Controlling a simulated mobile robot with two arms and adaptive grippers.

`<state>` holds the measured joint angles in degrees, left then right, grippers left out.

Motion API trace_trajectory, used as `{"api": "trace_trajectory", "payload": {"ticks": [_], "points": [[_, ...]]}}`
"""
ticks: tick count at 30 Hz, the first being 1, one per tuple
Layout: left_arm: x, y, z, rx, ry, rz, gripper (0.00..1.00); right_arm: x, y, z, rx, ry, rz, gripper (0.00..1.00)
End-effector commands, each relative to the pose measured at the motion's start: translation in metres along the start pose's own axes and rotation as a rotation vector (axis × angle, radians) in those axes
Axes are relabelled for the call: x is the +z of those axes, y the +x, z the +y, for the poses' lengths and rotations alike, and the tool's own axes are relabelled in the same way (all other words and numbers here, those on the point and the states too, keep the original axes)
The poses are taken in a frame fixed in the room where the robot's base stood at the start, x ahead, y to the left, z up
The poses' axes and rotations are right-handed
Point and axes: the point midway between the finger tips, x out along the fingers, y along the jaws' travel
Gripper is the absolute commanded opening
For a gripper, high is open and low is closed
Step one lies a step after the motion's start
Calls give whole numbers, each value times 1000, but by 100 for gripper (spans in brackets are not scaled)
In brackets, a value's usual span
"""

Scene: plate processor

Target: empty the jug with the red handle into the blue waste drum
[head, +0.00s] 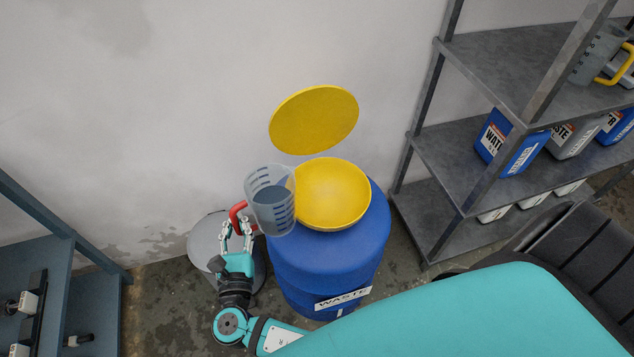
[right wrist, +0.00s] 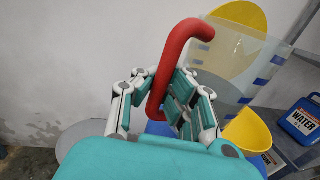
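The clear jug (head: 271,215) with blue graduation marks has a red handle (head: 236,214). My right gripper (head: 238,232) is shut on this handle, which stands between its fingers in the right wrist view (right wrist: 166,95). The jug is held up at the left edge of the yellow funnel (head: 335,195), with a grey-blue liquid surface showing inside. It looks roughly upright; I see no stream. The funnel sits on the blue waste drum (head: 325,262), labelled WASTE. A round yellow lid (head: 314,119) stands open behind it. My left gripper is not in view.
A grey bin (head: 206,240) stands left of the drum, partly behind my gripper. A grey shelf rack (head: 455,150) on the right holds blue and white containers and a jug with a yellow handle (head: 613,66). A blue-grey shelf (head: 40,255) stands at left.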

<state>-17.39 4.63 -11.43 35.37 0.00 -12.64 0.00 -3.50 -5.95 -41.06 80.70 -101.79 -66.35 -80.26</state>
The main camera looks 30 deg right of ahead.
Motion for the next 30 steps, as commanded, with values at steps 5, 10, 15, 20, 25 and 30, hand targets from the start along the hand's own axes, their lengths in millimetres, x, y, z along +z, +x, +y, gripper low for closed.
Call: {"api": "trace_trajectory", "payload": {"ticks": [5, 10, 15, 20, 25, 30], "points": [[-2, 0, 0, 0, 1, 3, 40, 2, 1, 0, -3, 0, -6, 0], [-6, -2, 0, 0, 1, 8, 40, 4, 1, 0, 3, 8, -2, 0], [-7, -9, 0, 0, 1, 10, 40, 10, 2, -2, 3, 47, 21, 0], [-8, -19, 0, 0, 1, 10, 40, 17, 4, -5, 3, 109, 61, 0], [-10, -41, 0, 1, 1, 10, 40, 36, 8, -11, 1, 199, 118, 0], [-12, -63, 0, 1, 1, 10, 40, 56, 13, -17, 1, 294, 177, 0]]}}
